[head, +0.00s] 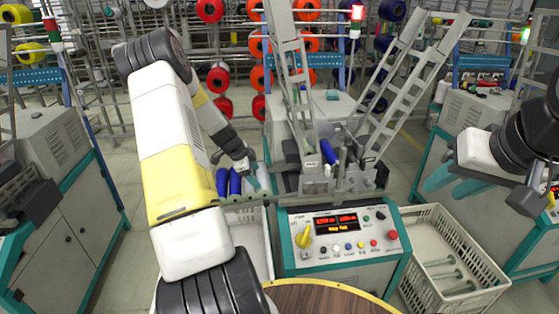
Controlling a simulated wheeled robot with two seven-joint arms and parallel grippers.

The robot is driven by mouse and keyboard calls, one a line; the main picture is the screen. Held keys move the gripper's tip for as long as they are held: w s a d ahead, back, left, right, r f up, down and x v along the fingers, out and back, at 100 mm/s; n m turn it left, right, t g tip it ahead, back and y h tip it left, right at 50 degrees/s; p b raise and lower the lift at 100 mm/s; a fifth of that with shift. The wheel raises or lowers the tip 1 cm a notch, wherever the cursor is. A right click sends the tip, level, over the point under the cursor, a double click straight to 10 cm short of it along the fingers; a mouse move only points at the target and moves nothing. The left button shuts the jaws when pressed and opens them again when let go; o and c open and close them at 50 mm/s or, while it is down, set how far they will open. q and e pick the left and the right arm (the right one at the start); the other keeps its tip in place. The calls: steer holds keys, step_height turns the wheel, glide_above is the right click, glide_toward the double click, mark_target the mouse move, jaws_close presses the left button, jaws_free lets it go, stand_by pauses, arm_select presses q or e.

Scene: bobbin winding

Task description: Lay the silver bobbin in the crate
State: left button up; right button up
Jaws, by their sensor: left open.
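My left gripper (257,178) is open, with teal fingers, beside the left end of the winding machine's head and close to blue bobbins (222,182). I see nothing clearly held in it. I cannot make out the silver bobbin for certain; a slim grey upright piece (342,160) stands on the machine beside a blue bobbin (328,152). A cream crate (425,222) stands on the floor at right with several thin grey pieces lying in it. My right gripper (452,184) hangs above and right of that crate; its jaw gap is unclear.
The winding machine's control panel (345,235) faces me. A pale container (262,250) stands left of it, partly behind my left arm. A round wooden top (330,298) is at the bottom. Teal-grey cabinets (70,190) flank both sides, and thread racks fill the back.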

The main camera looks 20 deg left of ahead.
mark_target(265, 187)
arm_select(q)
steer(key=x, duration=0.7)
steer(key=shift+w+f, duration=0.15)
steer(key=shift+f, duration=0.05)
steer(key=shift+d, duration=0.1)
jaws_close()
